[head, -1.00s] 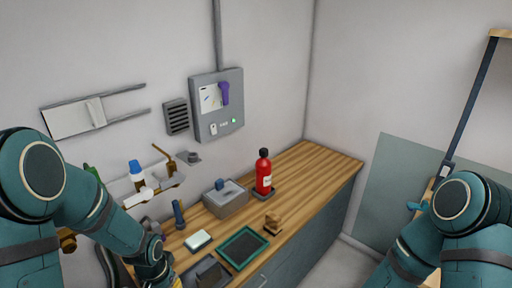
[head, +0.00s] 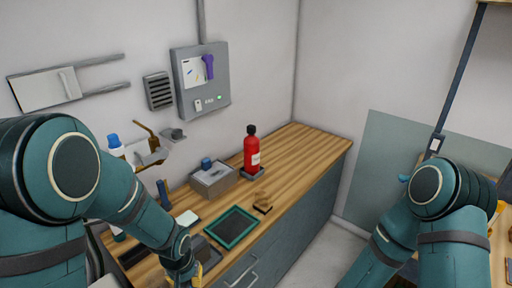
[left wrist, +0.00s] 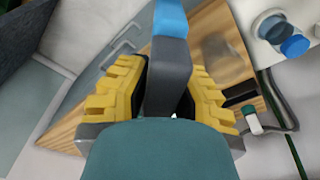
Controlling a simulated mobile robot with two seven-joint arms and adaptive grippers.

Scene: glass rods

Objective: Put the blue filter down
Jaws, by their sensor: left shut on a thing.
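My left gripper (left wrist: 168,95) has yellow fingers and is shut on a long piece with a bright blue end and a grey body, which I take to be the blue filter (left wrist: 170,45). The fingers press on its grey part, and the blue end points to the top of the left wrist view. In the head view, the left gripper (head: 192,274) is at the bottom edge, by the front of the wooden counter (head: 305,150). The held piece cannot be made out there. My right arm comes in at the right; its gripper is not visible.
On the counter are a dark green-rimmed tray (head: 232,247), a wooden block (head: 263,203), a red bottle (head: 252,152) and a grey box (head: 214,180) with a blue knob. A dark blue upright item (head: 163,194) stands near the wall. The counter's far right end is bare.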

